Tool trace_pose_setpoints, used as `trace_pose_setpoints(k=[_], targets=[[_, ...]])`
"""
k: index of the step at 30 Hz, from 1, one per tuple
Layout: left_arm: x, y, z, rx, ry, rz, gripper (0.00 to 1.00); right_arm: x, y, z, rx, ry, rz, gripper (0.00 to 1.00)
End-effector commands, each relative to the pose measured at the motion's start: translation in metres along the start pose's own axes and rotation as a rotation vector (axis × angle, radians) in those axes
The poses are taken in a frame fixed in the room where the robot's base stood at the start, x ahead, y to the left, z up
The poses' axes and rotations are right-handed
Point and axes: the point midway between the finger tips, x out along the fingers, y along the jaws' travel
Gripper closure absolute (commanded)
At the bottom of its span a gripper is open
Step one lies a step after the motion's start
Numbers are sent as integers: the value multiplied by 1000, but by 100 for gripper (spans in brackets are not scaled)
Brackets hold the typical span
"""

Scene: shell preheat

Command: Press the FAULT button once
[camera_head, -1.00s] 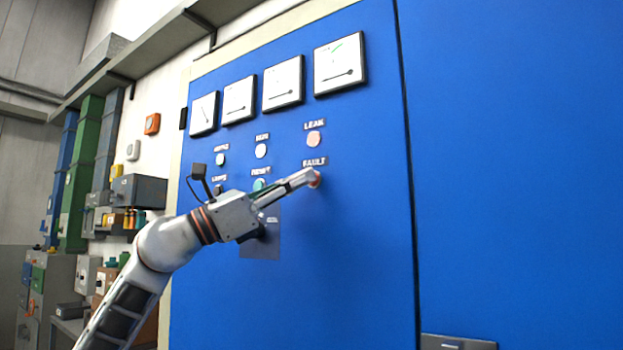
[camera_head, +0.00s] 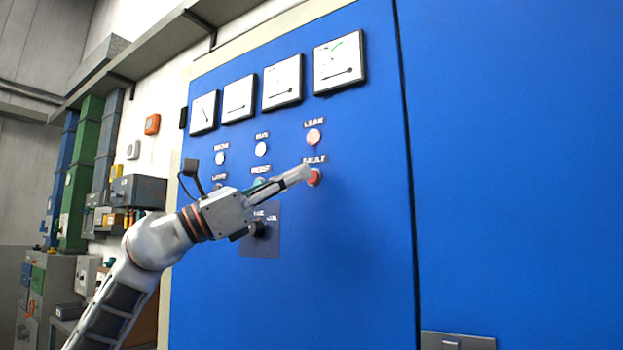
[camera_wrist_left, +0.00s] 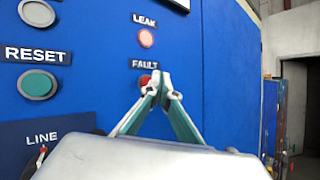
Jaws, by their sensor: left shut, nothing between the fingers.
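The red FAULT button (camera_head: 314,177) sits on the blue panel under its FAULT label. In the left wrist view the FAULT button (camera_wrist_left: 146,80) shows just behind my fingertips, which hide part of it. My left gripper (camera_head: 306,171) is shut and empty, its tips just left of the button in the head view. A small gap seems to lie between the tips and the button. My right gripper is not in view.
The LEAK light (camera_head: 313,137) is above the FAULT button. The green RESET button (camera_wrist_left: 38,83) and a dark LINE switch (camera_head: 257,229) are to the left. Several gauges (camera_head: 340,63) line the panel top. The panel right of the button is clear.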

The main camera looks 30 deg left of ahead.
Motion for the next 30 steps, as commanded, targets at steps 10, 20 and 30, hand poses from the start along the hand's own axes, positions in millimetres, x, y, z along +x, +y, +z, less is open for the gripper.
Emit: trace_pose_setpoints(k=[10,20,30], targets=[[-10,-8,7,3,-2,-1,100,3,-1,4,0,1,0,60],[-31,-22,21,3,-1,0,100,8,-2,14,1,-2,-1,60],[-35,-26,26,0,0,0,100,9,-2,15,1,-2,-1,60]])
